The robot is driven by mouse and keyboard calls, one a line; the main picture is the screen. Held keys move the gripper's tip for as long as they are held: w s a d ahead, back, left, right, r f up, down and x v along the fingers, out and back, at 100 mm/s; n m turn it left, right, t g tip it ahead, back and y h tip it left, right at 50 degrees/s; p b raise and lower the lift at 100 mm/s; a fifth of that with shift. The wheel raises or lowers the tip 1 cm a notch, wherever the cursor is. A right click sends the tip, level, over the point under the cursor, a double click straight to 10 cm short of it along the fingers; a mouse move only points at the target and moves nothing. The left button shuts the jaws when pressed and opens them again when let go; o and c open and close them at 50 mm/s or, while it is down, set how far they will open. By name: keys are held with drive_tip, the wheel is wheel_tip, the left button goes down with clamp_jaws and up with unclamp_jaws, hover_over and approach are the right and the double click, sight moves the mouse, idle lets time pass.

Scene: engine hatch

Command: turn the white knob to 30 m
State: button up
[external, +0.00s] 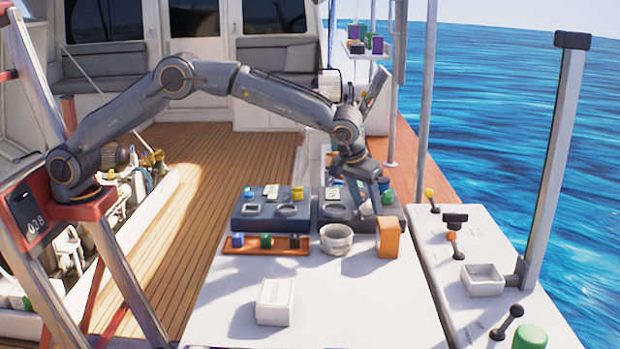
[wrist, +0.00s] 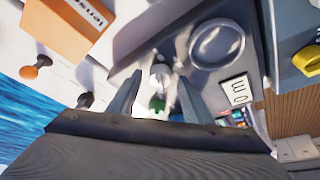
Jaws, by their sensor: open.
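My gripper (external: 376,192) reaches down over the right-hand dark panel box (external: 334,218). In the wrist view its two fingers (wrist: 160,80) stand apart, open. A small white knob (wrist: 160,72) shows between the fingertips; I cannot tell whether either finger touches it. In the external view a white piece (external: 367,208) shows just under the fingers, partly hidden by them. A green piece (wrist: 157,103) lies between the fingers, nearer the palm in the picture. The knob's pointer and scale marks are too small to read. A white label card (wrist: 238,92) and a round ring (wrist: 218,44) are on the panel.
A left dark panel box (external: 262,222) stands alongside. In front are an orange tray (external: 268,251) with small blocks, a pale bowl (external: 337,240), an orange box (external: 388,239) and a white box (external: 275,301). A console with levers (external: 452,250) and a tall post is at right.

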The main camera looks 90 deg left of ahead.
drive_tip(key=c, duration=1.1)
drive_tip(key=shift+m, duration=0.3)
drive_tip(key=m, duration=0.1)
drive_tip(key=m+h, duration=0.1)
drive_tip(key=shift+s+a+r+m+t, duration=0.1)
drive_tip(key=shift+a+m+t, duration=0.05)
drive_tip(key=shift+m+t, duration=0.15)
drive_tip(key=m+h, duration=0.1)
drive_tip(key=m, duration=0.2)
drive_tip(key=shift+a+m+t, duration=0.1)
drive_tip(key=shift+m+t, duration=0.2)
drive_tip(key=shift+a+m+h+b, duration=0.15)
drive_tip(key=shift+m+h, duration=0.45)
drive_tip(key=shift+m, duration=0.65)
drive_tip(key=shift+d+m+h+b, duration=0.15)
drive_tip(key=shift+m+h, duration=0.45)
drive_tip(key=shift+m, duration=0.65)
drive_tip(key=shift+a, duration=0.1)
drive_tip(key=o, duration=1.1)
